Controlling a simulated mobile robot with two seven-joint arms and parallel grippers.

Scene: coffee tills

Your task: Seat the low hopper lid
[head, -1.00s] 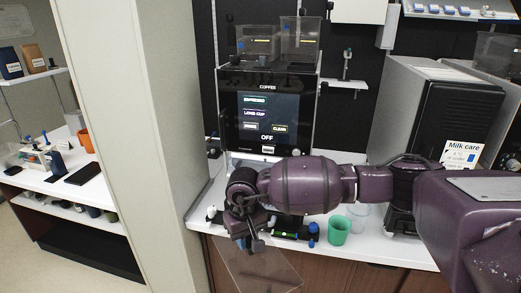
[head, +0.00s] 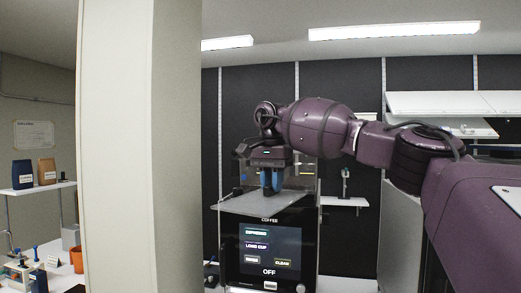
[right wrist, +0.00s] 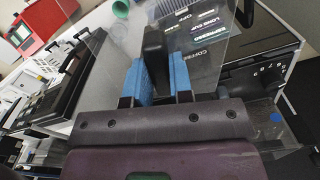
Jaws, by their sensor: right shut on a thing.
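My right gripper (head: 271,181) points down above the coffee machine (head: 268,255). Its blue fingers are shut on the black knob (right wrist: 154,48) of a clear, smoky hopper lid. The lid (head: 250,205) shows as a thin, nearly level plate in front of the machine's top, and as a see-through sheet (right wrist: 105,85) in the right wrist view. The clear hoppers (head: 302,178) on the machine are partly hidden behind the gripper and lid. I cannot tell whether the lid touches a hopper. My left gripper is not in view.
A pale pillar (head: 120,150) stands left of the machine. A small white shelf (head: 345,201) and wall cabinets (head: 440,103) are to the right. In the right wrist view, a green cup (right wrist: 121,8) stands on the counter below.

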